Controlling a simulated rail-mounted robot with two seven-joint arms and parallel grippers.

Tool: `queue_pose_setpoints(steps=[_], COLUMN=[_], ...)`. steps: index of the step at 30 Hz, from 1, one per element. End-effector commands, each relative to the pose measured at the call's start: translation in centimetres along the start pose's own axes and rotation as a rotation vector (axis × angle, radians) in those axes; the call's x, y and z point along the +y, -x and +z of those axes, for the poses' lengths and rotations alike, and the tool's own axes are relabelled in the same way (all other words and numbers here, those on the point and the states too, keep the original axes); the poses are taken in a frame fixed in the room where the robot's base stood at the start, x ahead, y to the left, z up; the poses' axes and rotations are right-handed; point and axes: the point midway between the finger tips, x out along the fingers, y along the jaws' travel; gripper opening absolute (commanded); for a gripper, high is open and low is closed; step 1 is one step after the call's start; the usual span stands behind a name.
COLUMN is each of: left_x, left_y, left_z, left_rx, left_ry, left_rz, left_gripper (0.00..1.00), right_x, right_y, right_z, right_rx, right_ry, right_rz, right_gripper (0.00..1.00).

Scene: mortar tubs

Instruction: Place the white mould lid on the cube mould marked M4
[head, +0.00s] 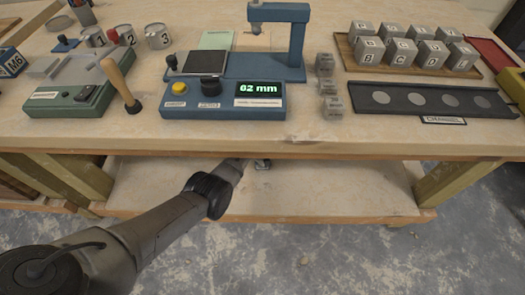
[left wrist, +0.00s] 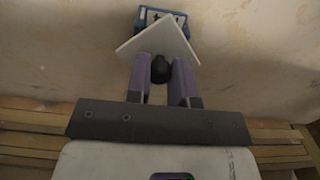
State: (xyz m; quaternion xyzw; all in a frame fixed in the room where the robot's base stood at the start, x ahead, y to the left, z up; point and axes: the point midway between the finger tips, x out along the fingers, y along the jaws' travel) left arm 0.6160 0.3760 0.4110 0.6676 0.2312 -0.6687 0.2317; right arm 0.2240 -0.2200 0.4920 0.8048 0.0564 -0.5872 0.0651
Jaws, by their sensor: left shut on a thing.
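The white mould lid (left wrist: 152,38) is a flat square plate with a black knob (left wrist: 160,69). My left gripper (left wrist: 160,76) is shut on that knob in the left wrist view. Beyond the lid is a blue block-like thing (left wrist: 146,14), mostly covered by the lid; I cannot read a mark on it or tell whether they touch. In the head view my left arm reaches below the bench's front edge, over the lower shelf, and its gripper is mostly hidden. A blue mould marked M6 (head: 11,64) stands at the far left of the bench top. My right gripper is not in view.
The bench top (head: 310,143) overhangs the lower shelf (head: 340,190), whose visible part looks clear. On top stand a blue gauge reading 62 mm (head: 220,103), a green device (head: 72,99), numbered tins (head: 157,36), grey cubes (head: 408,52) and a dark tray (head: 425,98).

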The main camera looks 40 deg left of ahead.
Motion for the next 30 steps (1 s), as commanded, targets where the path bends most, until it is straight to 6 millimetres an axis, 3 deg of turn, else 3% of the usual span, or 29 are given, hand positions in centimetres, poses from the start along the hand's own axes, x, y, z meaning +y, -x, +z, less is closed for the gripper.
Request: queue_pose_setpoints(steps=[25, 26, 30], left_x=[0.0, 0.0, 0.0], left_y=[-1.2, -1.2, -1.2], left_z=[-0.1, 0.0, 0.0], left_rx=[0.001, 0.001, 0.001], left_ry=[0.000, 0.000, 0.000], left_rz=[0.000, 0.000, 0.000], left_gripper=[0.00, 0.24, 0.37], right_x=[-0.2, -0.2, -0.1], right_y=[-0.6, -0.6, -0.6], right_z=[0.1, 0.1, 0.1], right_rx=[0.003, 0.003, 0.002], right_ry=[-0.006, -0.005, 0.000], right_rz=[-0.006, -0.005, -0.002], right_gripper=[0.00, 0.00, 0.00])
